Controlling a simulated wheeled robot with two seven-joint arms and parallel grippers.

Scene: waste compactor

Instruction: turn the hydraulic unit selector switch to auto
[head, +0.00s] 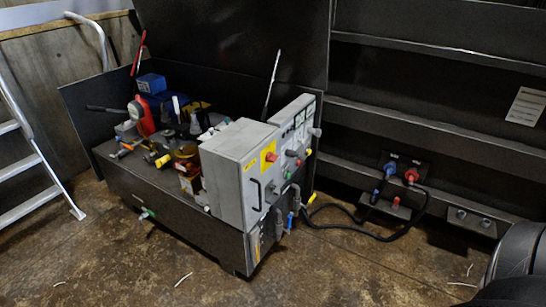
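The cabinet's right-hand face (274,190) carries several small knobs and buttons, seen at a steep angle. Neither gripper is in view.
Black cables (375,235) run from the unit to blue and red connectors (411,175) on the dark ribbed wall (440,120). A ladder (35,150) stands at the left. The brown floor (350,280) in front is mostly clear, with small litter.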

